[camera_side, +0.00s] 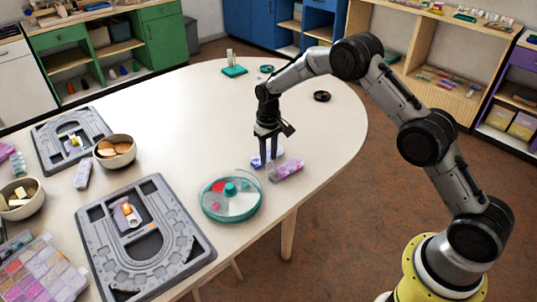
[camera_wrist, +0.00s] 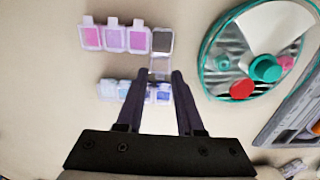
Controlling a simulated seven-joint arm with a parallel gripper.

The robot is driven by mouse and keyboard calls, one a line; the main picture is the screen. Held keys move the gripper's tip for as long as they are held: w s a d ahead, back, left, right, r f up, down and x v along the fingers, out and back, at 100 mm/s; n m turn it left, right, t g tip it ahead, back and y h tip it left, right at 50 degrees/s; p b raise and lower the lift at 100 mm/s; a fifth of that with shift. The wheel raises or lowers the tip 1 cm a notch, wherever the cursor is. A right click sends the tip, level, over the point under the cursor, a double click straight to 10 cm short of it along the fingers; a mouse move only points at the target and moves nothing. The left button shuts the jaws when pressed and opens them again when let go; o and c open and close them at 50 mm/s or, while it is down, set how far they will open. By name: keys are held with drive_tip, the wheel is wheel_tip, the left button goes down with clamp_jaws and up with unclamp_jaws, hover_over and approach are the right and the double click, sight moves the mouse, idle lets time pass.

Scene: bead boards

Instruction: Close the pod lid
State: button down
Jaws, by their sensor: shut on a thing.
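A strip of small pods (camera_wrist: 115,38) lies on the table, three pink and one grey at its right end; it also shows beside my gripper in the side view (camera_side: 287,170). The clear pod lid (camera_wrist: 160,66) stands open from the grey pod (camera_wrist: 163,40), on the side toward my gripper. My gripper (camera_wrist: 159,73) has its fingertips at either side of this lid and is shut on it. In the side view my gripper (camera_side: 267,158) points down at the strips. The exact contact is hard to see.
A blue pod strip (camera_wrist: 110,89) lies just below, partly hidden by the fingers. A round teal-rimmed divided dish (camera_wrist: 207,72) stands close to the right. Grey bead boards (camera_side: 190,262), bowls (camera_side: 133,152) and a lidded box (camera_side: 75,270) are farther left in the side view.

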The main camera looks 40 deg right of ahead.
drive_tip(key=shift+s, duration=0.1)
drive_tip(key=shift+s+t, duration=0.5)
drive_tip(key=shift+t, duration=0.45)
drive_tip(key=shift+s+t, duration=0.5)
drive_tip(key=shift+t, duration=0.45)
drive_tip(key=shift+s+a+t, duration=0.15)
drive_tip(key=shift+t, duration=0.25)
drive_tip(key=c, duration=0.9)
unclamp_jaws()
drive_tip(key=shift+o, duration=0.2)
drive_tip(key=shift+r, duration=0.15)
drive_tip(key=v, duration=1.3)
drive_tip(key=shift+s+a+r, duration=0.15)
drive_tip(key=shift+a+r, duration=0.1)
drive_tip(key=shift+r, duration=0.05)
